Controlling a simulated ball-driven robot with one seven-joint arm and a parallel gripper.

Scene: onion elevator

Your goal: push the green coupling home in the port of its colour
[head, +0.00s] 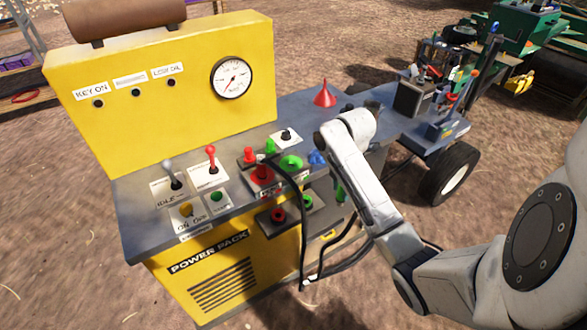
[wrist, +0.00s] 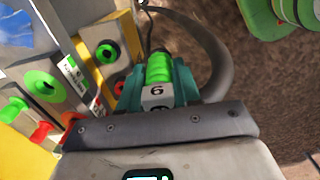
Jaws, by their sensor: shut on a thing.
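The green coupling (wrist: 159,68) is held between the teal fingers of my gripper (wrist: 156,82) in the wrist view. My gripper is shut on it, and a white face marked with a digit shows below it. In the wrist view a green-ringed port (wrist: 107,52) with a dark hole lies on the lower panel, left of the coupling and apart from it. The same port shows in the head view (head: 308,202). A larger green disc (wrist: 44,85) lies on the upper panel; it shows in the head view too (head: 291,162). In the head view my arm hides most of the gripper.
A red-ringed port (head: 278,215) is beside the green one. Red and green levers (head: 211,158) and knobs stand on the yellow power pack's top (head: 150,205). Dark hoses (head: 303,230) hang in front of it. A red funnel (head: 325,94) stands behind.

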